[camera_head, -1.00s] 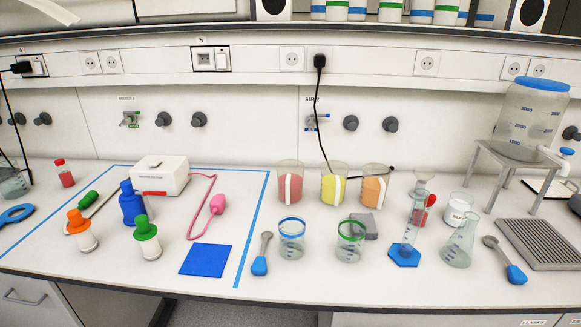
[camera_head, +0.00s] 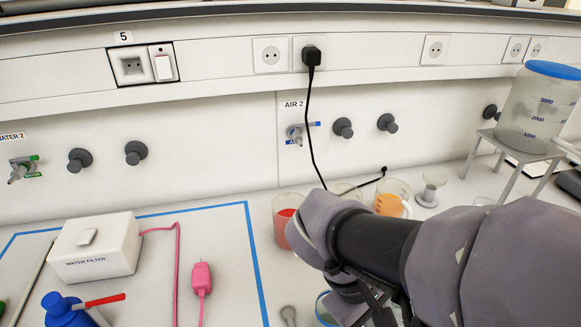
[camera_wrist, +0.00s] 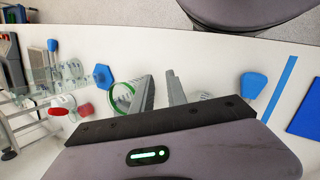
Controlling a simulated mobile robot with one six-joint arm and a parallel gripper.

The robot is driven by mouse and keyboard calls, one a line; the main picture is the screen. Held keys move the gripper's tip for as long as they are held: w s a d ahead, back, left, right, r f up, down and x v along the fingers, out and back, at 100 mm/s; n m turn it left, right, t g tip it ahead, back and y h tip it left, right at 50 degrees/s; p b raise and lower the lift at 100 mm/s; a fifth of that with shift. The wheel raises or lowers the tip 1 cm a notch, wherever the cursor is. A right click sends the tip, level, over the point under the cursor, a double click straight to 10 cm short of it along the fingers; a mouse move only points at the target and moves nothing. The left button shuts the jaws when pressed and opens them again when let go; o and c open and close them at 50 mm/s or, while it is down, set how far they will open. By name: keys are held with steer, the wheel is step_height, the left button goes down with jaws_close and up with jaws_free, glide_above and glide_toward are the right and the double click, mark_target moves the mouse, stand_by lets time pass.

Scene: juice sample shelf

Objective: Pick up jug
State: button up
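In the head view, a jug with red juice (camera_head: 287,228) stands on the bench beside my arm. A jug with yellow juice (camera_head: 345,190) is mostly hidden behind my arm, with only its top showing. A jug with orange juice (camera_head: 392,199) shows its upper part and handle. My gripper is low in front of the jugs and largely hidden by my arm there. In the wrist view, my gripper (camera_wrist: 161,80) points down at the bench, fingers apart and nothing seen between them. A green-rimmed beaker (camera_wrist: 122,99) is beside one finger. I cannot make out the jugs there.
A water filter box (camera_head: 97,250) and a pink device (camera_head: 202,278) lie at left. A large tank (camera_head: 537,112) stands on a metal stand at right. A black cord (camera_head: 312,130) hangs behind the jugs. The wrist view shows a blue spoon (camera_wrist: 253,86) and a blue hexagonal base (camera_wrist: 103,77).

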steer(key=w+a+r+n+t+h+p, duration=0.1)
steer(key=w+a+n+t+h+p, duration=0.15)
steer(key=w+n+h, duration=0.2)
steer(key=w+a+n+t+h+p, duration=0.1)
steer(key=w+a+n+t+h, duration=0.15)
steer(key=w+n, duration=0.35)
steer(key=w+a+f+n+t, duration=0.1)
steer(key=a+n+t, duration=0.2)
steer(key=a, duration=0.1)
steer(key=w+a+f+n+t+p, duration=0.1)
steer(key=a+n+t, duration=0.1)
steer(key=a, duration=0.3)
steer(key=w+a+f+n+t, duration=0.1)
steer(key=a+n+t, duration=0.2)
steer(key=a+n, duration=0.1)
steer(key=shift+w+a+f+n+t+p, duration=0.15)
steer(key=shift+w+a+n+t+p, duration=0.15)
steer(key=shift+w+a+p, duration=0.15)
steer(key=b+x, duration=0.2)
steer(key=x, duration=0.1)
steer(key=f+b+x, duration=0.1)
steer(key=x, duration=0.2)
steer(key=shift+w+f+b, duration=0.15)
steer(key=shift+w+b, duration=0.2)
steer(key=shift+w, duration=0.15)
steer(key=shift+w+d, duration=0.2)
steer(key=shift+d, duration=0.05)
jaws_close()
